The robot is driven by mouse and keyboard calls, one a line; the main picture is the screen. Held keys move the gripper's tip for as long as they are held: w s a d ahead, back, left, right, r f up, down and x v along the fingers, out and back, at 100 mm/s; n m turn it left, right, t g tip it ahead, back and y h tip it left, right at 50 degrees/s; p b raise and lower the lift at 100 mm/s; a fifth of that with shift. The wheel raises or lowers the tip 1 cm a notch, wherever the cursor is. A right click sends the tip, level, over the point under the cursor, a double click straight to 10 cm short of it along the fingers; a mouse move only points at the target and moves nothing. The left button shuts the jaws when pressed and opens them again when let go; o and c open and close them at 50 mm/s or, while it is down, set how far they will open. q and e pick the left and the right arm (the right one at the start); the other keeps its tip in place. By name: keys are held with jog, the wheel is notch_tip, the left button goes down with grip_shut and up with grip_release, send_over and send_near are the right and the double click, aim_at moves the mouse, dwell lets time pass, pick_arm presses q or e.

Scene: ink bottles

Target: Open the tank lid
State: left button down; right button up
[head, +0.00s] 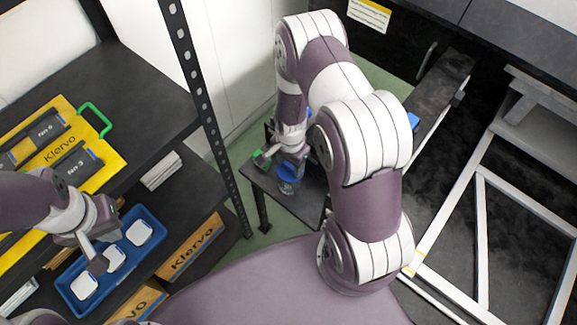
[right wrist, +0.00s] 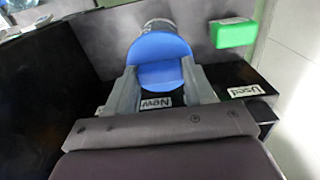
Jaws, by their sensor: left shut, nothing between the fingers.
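In the head view, a clear tank with a blue lid (head: 289,178) stands on a small dark table. My right gripper (head: 290,158) is down at its top. In the right wrist view the blue lid (right wrist: 160,55) lies between the two fingertips of my right gripper (right wrist: 161,80). The fingers are apart, one on either side of the lid. I cannot tell whether they press on it. Most of the tank body is hidden in that view. My left gripper (head: 97,262) is shut and empty, over a blue tray (head: 150,262) on the left shelf.
A "New" label (right wrist: 156,102) lies near the lid, and a "Used" label (right wrist: 246,91) is near a green block (right wrist: 234,33). The blue tray holds white items (head: 139,232). A yellow Klervo case (head: 110,160) lies on the left shelf. A black shelf post (head: 205,100) stands between my arms.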

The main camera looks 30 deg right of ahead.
dwell(0.5)
jog(key=shift+w+d+r+p, duration=0.1)
jog(key=shift+d+r+p, duration=0.05)
jog(key=shift+r+p, duration=0.2)
jog(key=shift+w+d+r, duration=0.1)
jog(key=shift+d+r, duration=0.15)
jog(key=shift+r, duration=0.1)
jog(key=shift+r+p, duration=0.1)
jog(key=shift+p, duration=0.25)
jog(key=shift+w+d+r, duration=0.1)
jog(key=shift+d, duration=0.15)
jog(key=shift+d+r, duration=0.1)
jog(key=shift+r, duration=0.05)
